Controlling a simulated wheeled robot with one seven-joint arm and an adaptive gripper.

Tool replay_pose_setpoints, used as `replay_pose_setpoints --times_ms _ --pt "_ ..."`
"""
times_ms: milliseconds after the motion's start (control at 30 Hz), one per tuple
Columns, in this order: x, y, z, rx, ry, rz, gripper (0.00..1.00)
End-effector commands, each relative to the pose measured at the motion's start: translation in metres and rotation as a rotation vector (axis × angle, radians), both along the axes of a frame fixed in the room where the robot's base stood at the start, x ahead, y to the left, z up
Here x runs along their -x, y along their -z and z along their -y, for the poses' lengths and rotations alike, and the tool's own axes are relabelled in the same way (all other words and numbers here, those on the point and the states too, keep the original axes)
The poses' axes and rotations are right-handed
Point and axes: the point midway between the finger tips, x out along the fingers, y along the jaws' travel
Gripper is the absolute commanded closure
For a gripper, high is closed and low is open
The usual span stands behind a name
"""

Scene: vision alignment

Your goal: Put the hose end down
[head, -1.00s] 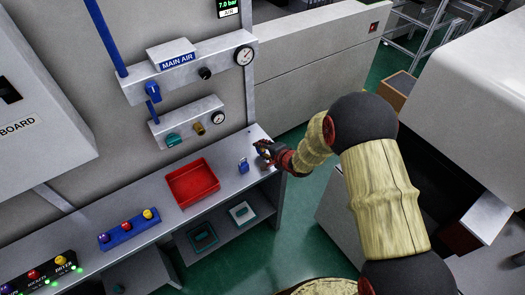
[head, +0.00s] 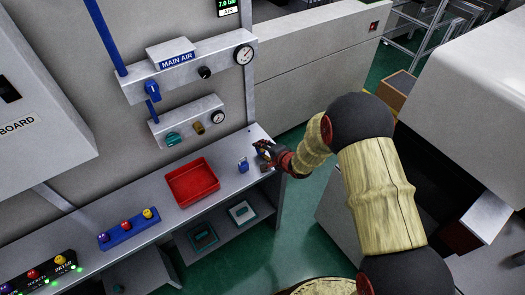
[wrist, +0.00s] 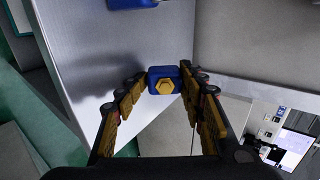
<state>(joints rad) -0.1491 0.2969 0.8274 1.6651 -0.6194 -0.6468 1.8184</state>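The hose end looks like a small blue block with a yellow hexagonal face (wrist: 164,86). It sits between the fingertips of my gripper (wrist: 167,82) in the wrist view, and both fingers appear to touch its sides. In the head view my gripper (head: 264,150) is at the right end of the grey bench (head: 225,183), close over or beside its edge. The hose end is too small there to make out clearly. Whether it touches the bench cannot be told. No hose is clearly visible.
A small blue fixture (head: 243,165) stands on the bench just left of my gripper. A red tray (head: 192,183) lies further left, then a blue button strip (head: 128,230). The MAIN AIR panel (head: 187,66) is on the wall above. Bare bench shows around the blue fixture.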

Motion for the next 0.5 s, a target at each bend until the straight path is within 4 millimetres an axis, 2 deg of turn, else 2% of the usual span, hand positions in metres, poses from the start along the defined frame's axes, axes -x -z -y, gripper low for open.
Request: replay_pose_setpoints --times_ms 133,233,500 --pt "0.0 -0.005 0.0 0.0 -0.001 0.0 0.62" --pt "0.002 -0.017 0.002 -0.001 0.0 0.001 0.62" --pt "0.041 -0.051 0.028 0.0 0.001 0.001 0.62"
